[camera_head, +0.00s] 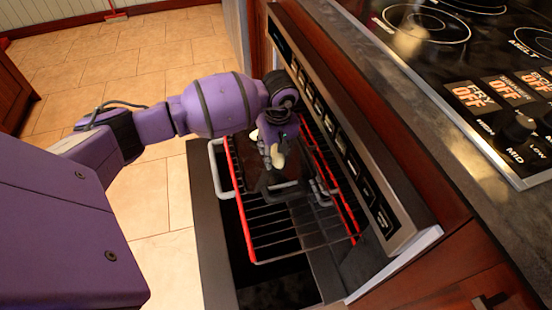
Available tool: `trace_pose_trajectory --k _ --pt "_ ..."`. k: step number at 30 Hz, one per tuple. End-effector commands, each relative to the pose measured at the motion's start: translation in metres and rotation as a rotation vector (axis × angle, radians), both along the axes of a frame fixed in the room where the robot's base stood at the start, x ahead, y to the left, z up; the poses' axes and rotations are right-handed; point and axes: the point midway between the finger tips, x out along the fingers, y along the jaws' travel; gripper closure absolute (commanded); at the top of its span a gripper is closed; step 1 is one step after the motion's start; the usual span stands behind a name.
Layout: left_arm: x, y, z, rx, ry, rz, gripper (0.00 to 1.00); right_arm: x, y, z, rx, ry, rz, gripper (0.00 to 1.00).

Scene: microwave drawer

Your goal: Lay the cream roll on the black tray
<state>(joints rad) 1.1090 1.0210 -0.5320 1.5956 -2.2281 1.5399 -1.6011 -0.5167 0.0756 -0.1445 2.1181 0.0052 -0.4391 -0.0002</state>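My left gripper (271,146), on the purple arm from the left, is over the far part of the pulled-out microwave drawer (206,205). The cream roll (279,157) shows as pale patches at the fingers, one below them and a smaller one on their left. It appears to be gripped between them; the fingers hide its middle. A dark tray-like surface (243,163) lies under the gripper, at the far end of the wire rack. The gripper and wrist partly cover it. I cannot tell whether the roll touches it. My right gripper is out of view.
The wire rack (290,228) has red side rails, and its near part is bare. The control panel (340,135) rises close on the right of the gripper. A counter (425,130) with a black cooktop (415,50) is further right. Tiled floor (165,225) lies left of the drawer.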

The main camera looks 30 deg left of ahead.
Motion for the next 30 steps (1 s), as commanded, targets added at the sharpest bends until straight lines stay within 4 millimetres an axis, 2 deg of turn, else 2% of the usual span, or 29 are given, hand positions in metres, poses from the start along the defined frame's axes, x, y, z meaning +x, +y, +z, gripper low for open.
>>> trace_pose_trajectory --k 5,10,17,23,24,27,30 --pt "0.007 0.004 -0.011 0.0 0.001 0.001 0.88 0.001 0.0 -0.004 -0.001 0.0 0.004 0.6" --pt "0.005 0.002 -0.038 -0.001 0.005 0.0 0.88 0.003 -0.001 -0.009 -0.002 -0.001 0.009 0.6" --pt "0.006 0.004 -0.038 0.0 0.0 -0.001 0.88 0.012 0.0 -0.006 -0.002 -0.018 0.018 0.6" --pt "0.006 0.004 -0.044 0.001 0.0 -0.001 0.88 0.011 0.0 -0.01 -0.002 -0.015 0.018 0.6" --pt "0.006 0.003 -0.043 0.001 0.001 -0.001 0.57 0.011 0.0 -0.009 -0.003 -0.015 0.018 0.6" --pt "0.006 0.003 -0.042 0.001 0.001 -0.001 0.44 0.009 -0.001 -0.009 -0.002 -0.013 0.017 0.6" --pt "0.006 0.003 -0.042 0.001 0.001 -0.001 0.43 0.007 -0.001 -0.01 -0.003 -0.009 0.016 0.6"
